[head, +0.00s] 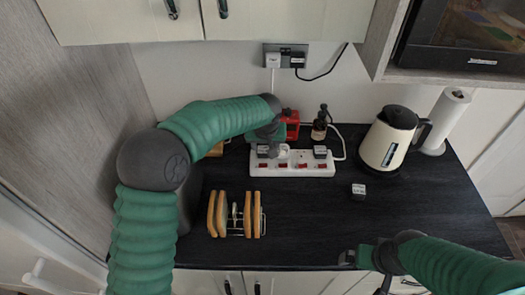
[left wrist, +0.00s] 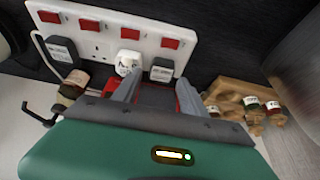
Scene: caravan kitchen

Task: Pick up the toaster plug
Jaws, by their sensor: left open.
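A white power strip (head: 300,170) with red switches lies on the dark counter and fills the top of the left wrist view (left wrist: 95,28). It holds a black plug (head: 263,151), a white plug and another black plug (head: 320,152). Their labels are too small to read, so I cannot tell which is the toaster's. My left gripper (head: 275,143) is over the strip's left part. In the left wrist view its open fingers (left wrist: 158,82) point at a black plug (left wrist: 162,69), with the white plug (left wrist: 128,62) just left. My right gripper (head: 348,258) is low, over the counter's front edge.
A rack with bread slices (head: 236,215) stands front left. A kettle (head: 390,140), paper roll (head: 445,120), dark bottle (head: 320,123) and red object (head: 291,122) stand behind or beside the strip. The front middle counter is clear.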

